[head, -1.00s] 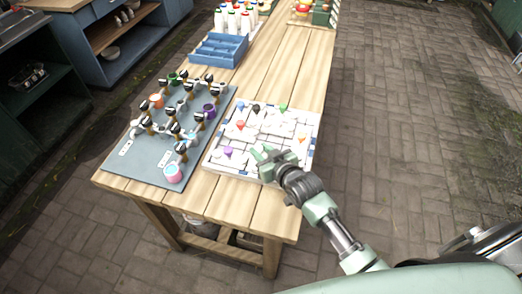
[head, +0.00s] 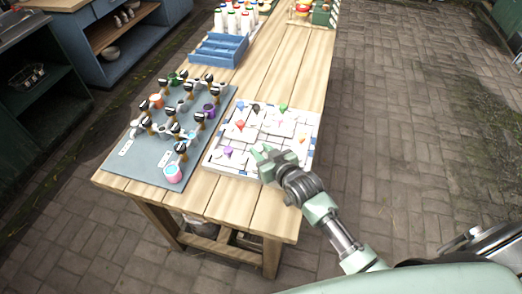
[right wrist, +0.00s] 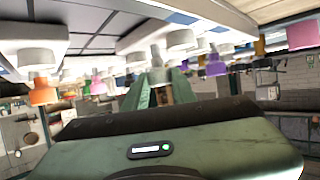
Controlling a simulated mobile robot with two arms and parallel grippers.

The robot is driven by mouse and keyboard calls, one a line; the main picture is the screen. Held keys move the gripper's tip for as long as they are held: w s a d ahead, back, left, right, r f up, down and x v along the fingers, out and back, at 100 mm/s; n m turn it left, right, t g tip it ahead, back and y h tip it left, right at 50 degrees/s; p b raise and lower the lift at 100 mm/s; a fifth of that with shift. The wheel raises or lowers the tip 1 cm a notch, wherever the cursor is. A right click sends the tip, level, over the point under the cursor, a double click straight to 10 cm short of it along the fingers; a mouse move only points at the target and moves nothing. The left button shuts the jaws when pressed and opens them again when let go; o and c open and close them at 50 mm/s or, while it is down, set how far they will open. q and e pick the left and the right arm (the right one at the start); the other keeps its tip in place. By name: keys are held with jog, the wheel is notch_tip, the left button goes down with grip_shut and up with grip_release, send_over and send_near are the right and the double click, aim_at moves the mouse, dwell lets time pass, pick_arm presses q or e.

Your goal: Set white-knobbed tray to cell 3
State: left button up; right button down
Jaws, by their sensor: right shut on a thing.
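A white board (head: 235,169) with low white trays lies on the near part of the wooden table. Purple (head: 228,151), red (head: 239,124), black (head: 256,108), green (head: 283,107) and orange (head: 302,139) knobs stand up from it. My right gripper (head: 263,152) is low over the board's near middle. In the right wrist view, which is upside down, its fingers (right wrist: 158,88) are shut on a pale knob (right wrist: 156,54), apparently that of the white-knobbed tray. The gripper mostly hides this tray in the head view. Cell numbers are not readable. My left gripper is not in view.
A grey panel (head: 133,171) with several black-handled taps and coloured cups stands close left of the board. A blue crate (head: 218,51) and white bottles (head: 232,22) are farther back. Bare table (head: 297,60) lies behind the board.

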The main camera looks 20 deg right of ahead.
jog(key=w+d, duration=0.2)
jog(key=w, duration=0.1)
jog(key=w+d, duration=0.1)
jog(key=w, duration=0.1)
jog(key=shift+d+f+b, duration=0.1)
jog(key=shift+d+b, duration=0.15)
jog(key=shift+b, duration=0.15)
jog(key=c, duration=1.1)
grip_release()
jog(key=shift+s, duration=0.1)
jog(key=b+v, duration=0.1)
jog(key=v, duration=0.6)
jog(key=shift+s+r, duration=0.25)
jog(key=shift+r, duration=0.05)
